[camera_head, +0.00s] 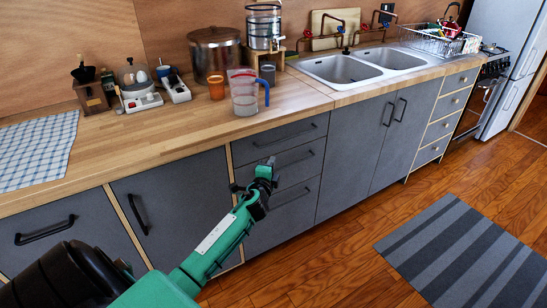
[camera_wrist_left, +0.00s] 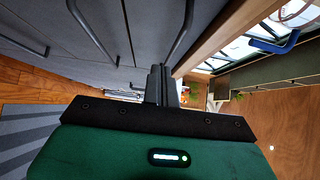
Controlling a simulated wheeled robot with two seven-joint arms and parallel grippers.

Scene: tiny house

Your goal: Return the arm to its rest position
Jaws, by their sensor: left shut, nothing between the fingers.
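My left arm comes in from the bottom left of the head view, green with dark joints. My left gripper (camera_head: 271,162) is at its far end, in front of the grey drawers (camera_head: 283,158) and below the counter edge. It is shut and empty. In the left wrist view, the dark fingers of the left gripper (camera_wrist_left: 162,84) are together at the middle, with nothing held between them. Dark bar handles show close beyond the fingers in that view. My right gripper is not in either view.
A wooden counter (camera_head: 140,148) runs along the wall, with a measuring pitcher (camera_head: 244,95) near its front edge above the gripper. A double sink (camera_head: 345,69) is further right. Grey cabinets stand below. The wooden floor (camera_head: 345,255) is open, with a striped rug (camera_head: 465,250) at right.

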